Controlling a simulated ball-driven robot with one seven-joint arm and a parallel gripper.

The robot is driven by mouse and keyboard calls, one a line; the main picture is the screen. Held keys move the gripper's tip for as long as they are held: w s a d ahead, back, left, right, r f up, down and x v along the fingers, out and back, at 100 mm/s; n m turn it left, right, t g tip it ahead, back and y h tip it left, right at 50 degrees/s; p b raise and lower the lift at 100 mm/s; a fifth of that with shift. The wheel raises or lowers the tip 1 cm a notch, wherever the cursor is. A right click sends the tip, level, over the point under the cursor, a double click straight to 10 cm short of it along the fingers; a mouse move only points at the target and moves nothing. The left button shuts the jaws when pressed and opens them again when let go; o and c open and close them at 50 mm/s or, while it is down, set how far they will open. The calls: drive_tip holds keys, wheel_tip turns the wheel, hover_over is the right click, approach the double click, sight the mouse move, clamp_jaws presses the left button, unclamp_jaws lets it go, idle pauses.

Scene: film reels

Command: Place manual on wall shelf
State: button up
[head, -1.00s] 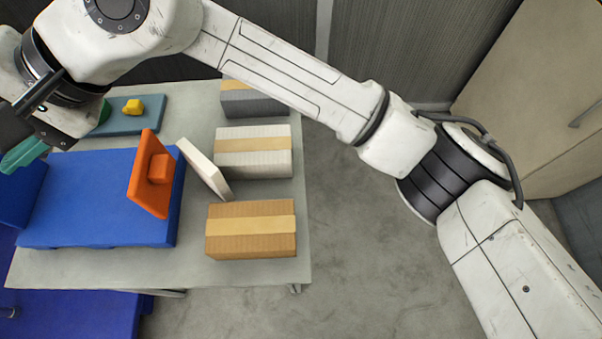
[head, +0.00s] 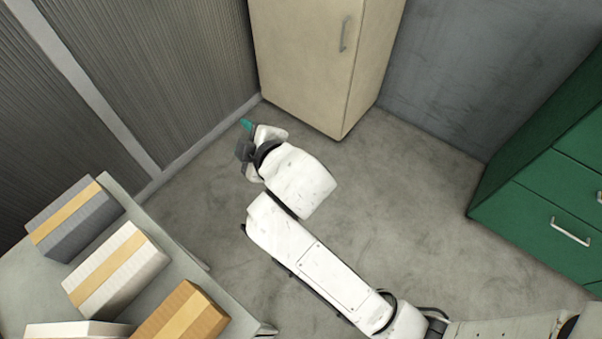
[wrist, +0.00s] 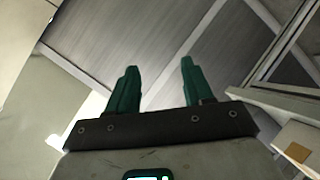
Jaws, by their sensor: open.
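My gripper (head: 247,126) is out over the floor between the ribbed wall and the beige cabinet. In the wrist view its two green fingers (wrist: 159,70) are apart with nothing between them. A pale flat slab (head: 75,330) shows at the bottom edge of the head view, partly cut off; I cannot tell if it is the manual. In the wrist view a pale ledge-like edge (wrist: 270,97) is at the right, with a pale item bearing an orange-brown square (wrist: 298,152) below it. I cannot tell whether that ledge is the wall shelf.
A grey table (head: 140,225) at lower left holds a grey box (head: 70,225), a white box (head: 110,275) and a brown box (head: 185,315). A beige cabinet (head: 315,60) stands at the back and a green drawer cabinet (head: 550,190) at right. The floor between is clear.

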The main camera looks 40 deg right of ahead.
drive_tip(key=s+d+f+m+g, duration=0.4)
drive_tip(key=s+f, duration=0.3)
drive_tip(key=s, duration=0.4)
drive_tip(key=s+d+f+m+g, duration=0.4)
drive_tip(key=s+f, duration=0.4)
drive_tip(key=s, duration=0.3)
drive_tip(key=shift+d+f+g, duration=0.2)
drive_tip(key=shift+d+g, duration=0.4)
drive_tip(key=shift+d, duration=0.1)
drive_tip(key=s, duration=0.2)
drive_tip(key=s+f+m+g, duration=0.1)
drive_tip(key=s, duration=0.1)
drive_tip(key=s+d+m+g, duration=0.1)
drive_tip(key=s, duration=0.2)
drive_tip(key=shift+s+f, duration=0.1)
drive_tip(key=shift+f, duration=0.15)
drive_tip(key=shift+c, duration=1)
drive_tip(key=shift+s+d, duration=0.1)
drive_tip(key=shift+c, duration=0.6)
